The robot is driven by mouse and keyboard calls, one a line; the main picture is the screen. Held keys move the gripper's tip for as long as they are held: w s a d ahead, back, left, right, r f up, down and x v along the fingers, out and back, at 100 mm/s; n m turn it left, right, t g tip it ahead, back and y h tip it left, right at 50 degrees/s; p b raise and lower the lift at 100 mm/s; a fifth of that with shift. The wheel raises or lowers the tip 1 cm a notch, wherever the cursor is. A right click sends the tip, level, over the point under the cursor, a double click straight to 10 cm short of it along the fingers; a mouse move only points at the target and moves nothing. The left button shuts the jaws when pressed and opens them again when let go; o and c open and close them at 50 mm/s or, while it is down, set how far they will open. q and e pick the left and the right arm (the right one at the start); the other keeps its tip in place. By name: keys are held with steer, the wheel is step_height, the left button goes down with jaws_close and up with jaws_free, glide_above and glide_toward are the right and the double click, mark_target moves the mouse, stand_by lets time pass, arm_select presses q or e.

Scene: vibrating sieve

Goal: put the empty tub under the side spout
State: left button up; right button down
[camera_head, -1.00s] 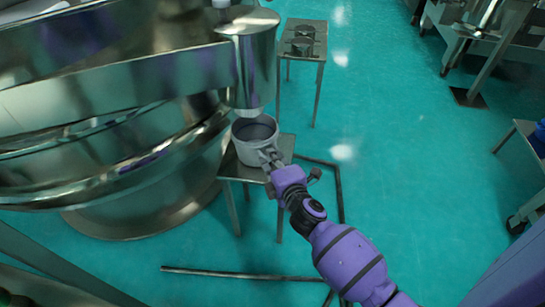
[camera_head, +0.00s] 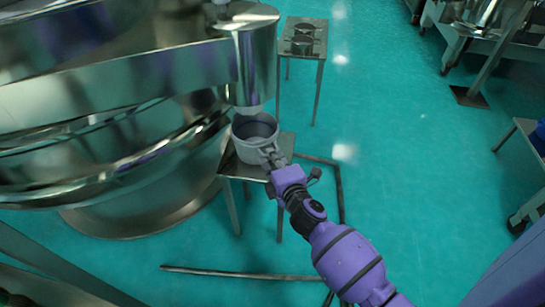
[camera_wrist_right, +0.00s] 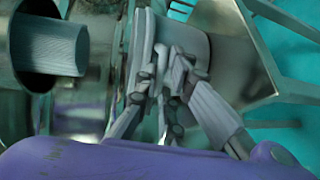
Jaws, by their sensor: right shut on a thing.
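The tub (camera_head: 252,144) is grey-white, round and open at the top, and looks empty inside. It stands upright on, or just above, a small metal stand (camera_head: 228,167), under the side spout (camera_head: 254,60) of the big steel sieve. I cannot tell whether its base touches the stand. The spout partly overhangs the tub's far side. My left gripper is not in view.
The steel sieve (camera_head: 120,75) fills the left side. A second stand (camera_head: 303,27) with metal parts on it is behind. A floor frame bar (camera_head: 240,274) lies in front of the near stand.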

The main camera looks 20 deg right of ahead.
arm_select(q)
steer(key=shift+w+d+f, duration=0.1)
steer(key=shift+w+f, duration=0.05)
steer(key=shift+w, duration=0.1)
arm_select(e)
steer(key=shift+s+f, duration=0.2)
steer(key=shift+f, duration=0.4)
steer(key=c, duration=1.8)
jaws_free()
steer(key=shift+w, duration=0.15)
steer(key=shift+r, duration=0.1)
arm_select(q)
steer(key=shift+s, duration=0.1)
arm_select(e)
steer(key=d+v, duration=0.1)
steer(key=v, duration=1.1)
steer(key=shift+a, duration=0.45)
steer(key=shift+r, duration=0.1)
